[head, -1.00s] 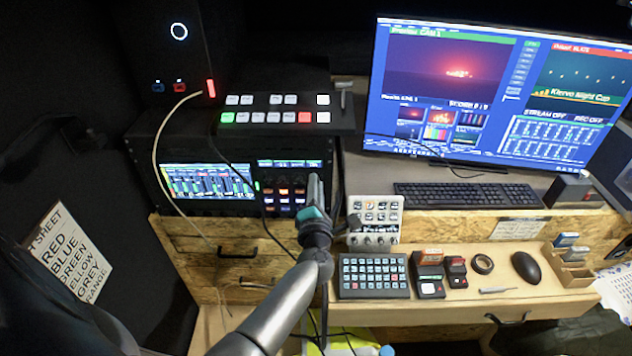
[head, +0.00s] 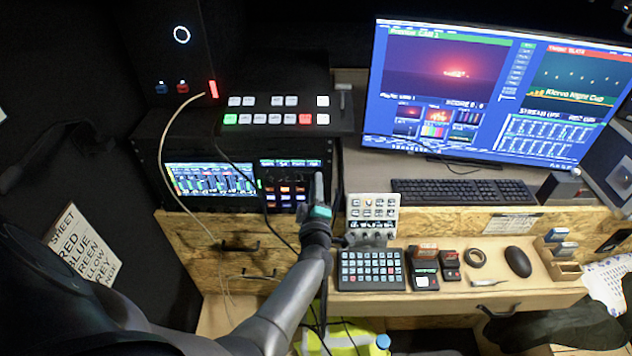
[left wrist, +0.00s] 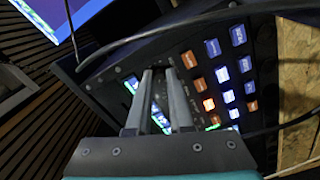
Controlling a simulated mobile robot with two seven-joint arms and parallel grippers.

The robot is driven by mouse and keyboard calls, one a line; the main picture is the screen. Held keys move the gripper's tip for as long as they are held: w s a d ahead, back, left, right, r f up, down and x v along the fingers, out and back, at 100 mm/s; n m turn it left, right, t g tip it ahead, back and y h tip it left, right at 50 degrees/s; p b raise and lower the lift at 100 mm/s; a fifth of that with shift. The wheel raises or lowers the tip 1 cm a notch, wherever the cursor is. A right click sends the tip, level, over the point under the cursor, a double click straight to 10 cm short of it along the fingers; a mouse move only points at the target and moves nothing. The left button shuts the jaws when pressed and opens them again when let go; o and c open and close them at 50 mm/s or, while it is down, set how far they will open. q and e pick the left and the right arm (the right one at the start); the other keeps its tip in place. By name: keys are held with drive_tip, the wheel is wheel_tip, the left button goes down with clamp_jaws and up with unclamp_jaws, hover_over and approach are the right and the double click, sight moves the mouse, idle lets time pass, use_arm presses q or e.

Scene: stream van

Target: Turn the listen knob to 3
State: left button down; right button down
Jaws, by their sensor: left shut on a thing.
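The panel (head: 285,178) with lit orange and blue buttons and a small screen is set in the rack's front. It also shows in the left wrist view (left wrist: 225,75), tilted. My left gripper (head: 319,178) is at the panel's right edge, and its two fingers point at the panel face. In the left wrist view my left gripper (left wrist: 160,76) is nearly closed around a small dark knob at the panel; the fingers hide most of it. The knob's label and pointer cannot be read. My right gripper is not in view.
A dark cable (left wrist: 190,22) crosses in front of the panel. A switcher (head: 275,112) sits above the rack. A small white knob box (head: 372,215) and a button pad (head: 371,270) are to the right of my left arm. A monitor (head: 440,75) stands at the back right.

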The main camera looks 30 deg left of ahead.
use_arm(q)
drive_tip(key=shift+m+p, duration=0.35)
drive_tip(key=shift+m, duration=0.95)
drive_tip(key=shift+f, duration=0.1)
drive_tip(key=c, duration=0.8)
unclamp_jaws()
